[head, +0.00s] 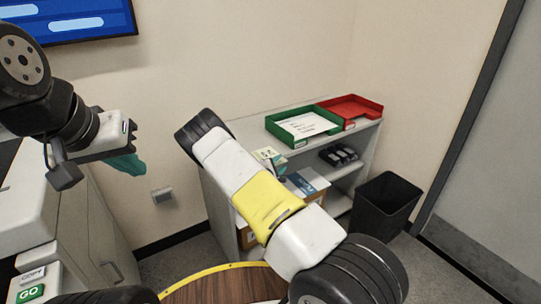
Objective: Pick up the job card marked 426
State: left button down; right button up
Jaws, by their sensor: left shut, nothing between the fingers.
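No card with a readable 426 shows. White paper (303,125) lies in a green tray (279,133) on top of the shelf unit, its print too small to read. A small pale card or box (269,155) with dark marks stands at the shelf's front left, partly hidden by my right arm. My left gripper (128,163), with teal fingers, is shut and empty, in the air at the left, well apart from the shelf. My right arm crosses the middle of the view and its gripper is not in view.
A red tray (352,107) sits beside the green one. Dark items (338,155) lie on a lower shelf. A black bin (385,205) stands on the floor at right. A machine with a green GO button (30,294) is at left. A wooden surface (225,286) with yellow rim is below.

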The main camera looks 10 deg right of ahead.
jog(key=v, duration=0.6)
jog(key=shift+s+a, duration=0.2)
jog(key=shift+s, duration=0.15)
